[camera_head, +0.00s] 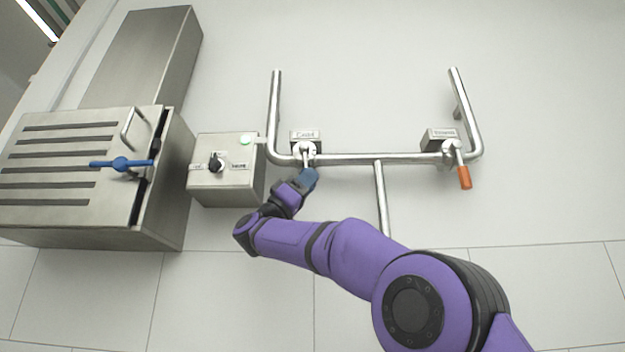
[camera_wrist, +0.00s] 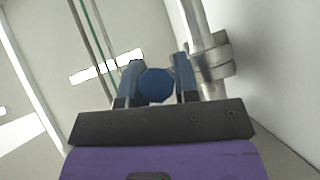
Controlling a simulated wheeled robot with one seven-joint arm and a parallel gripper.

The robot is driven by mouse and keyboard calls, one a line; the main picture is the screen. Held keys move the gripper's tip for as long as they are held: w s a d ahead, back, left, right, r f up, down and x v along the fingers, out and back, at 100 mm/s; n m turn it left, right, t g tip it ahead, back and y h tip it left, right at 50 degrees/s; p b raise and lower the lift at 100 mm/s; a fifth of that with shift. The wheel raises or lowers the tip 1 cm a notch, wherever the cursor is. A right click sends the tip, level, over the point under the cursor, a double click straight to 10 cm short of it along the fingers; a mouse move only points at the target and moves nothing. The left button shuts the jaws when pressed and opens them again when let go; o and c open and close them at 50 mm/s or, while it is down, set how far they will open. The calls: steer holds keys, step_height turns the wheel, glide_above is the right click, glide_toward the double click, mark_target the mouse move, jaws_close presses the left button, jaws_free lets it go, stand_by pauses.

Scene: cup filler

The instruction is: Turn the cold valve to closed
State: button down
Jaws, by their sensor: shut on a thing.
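The cold valve is on the left of the pipe frame, with a blue handle (camera_head: 309,179) that points down and slightly right. Its label plate (camera_head: 305,136) sits just above it. The blue handle end (camera_wrist: 156,85) shows in the wrist view between the two fingers. My gripper (camera_head: 299,187) is shut on this handle, coming from below left; in the head view it hides part of the handle. The other valve has an orange handle (camera_head: 464,177) that hangs down on the right of the pipe.
A steel control box (camera_head: 226,187) with a black knob (camera_head: 215,163) and a lit green lamp stands left of the valve. Farther left is a slotted steel cabinet (camera_head: 60,220) with a blue lever. Steel pipe (camera_wrist: 205,30) runs close to my gripper on its right.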

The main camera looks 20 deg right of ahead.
steer(key=shift+w+a+m+g+y, duration=0.15)
steer(key=shift+a+m+g+y, duration=0.15)
steer(key=shift+a+g+y, duration=0.15)
stand_by(0.3)
steer(key=c, duration=0.9)
jaws_free()
steer(key=shift+a, duration=0.1)
steer(key=shift+o, duration=0.2)
steer(key=v, duration=1)
steer(key=shift+a+f, duration=0.2)
steer(key=shift+a, duration=0.15)
